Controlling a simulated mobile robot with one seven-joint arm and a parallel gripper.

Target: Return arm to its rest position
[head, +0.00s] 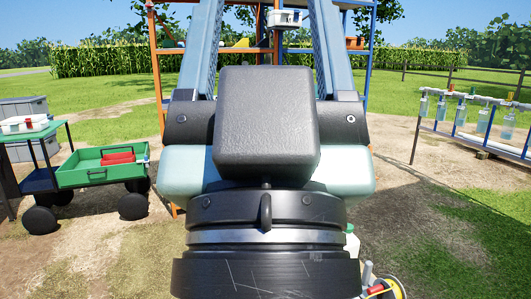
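My own arm (266,240) fills the middle of the head view, from the bottom edge up past the top. A dark block and a ringed joint are nearest the camera, with two long blue-grey links rising behind them. My gripper and its fingertips are not seen, so I cannot tell whether it holds anything. The arm hides much of the ground and the structure behind it.
A green wheeled cart (72,182) with a red item (118,158) stands at left. An orange and blue frame (157,70) rises behind my arm. A rail (470,138) with several hanging bottles is at right. A yellow-rimmed reel (398,290) shows low, beside my arm. Grass and dirt between are open.

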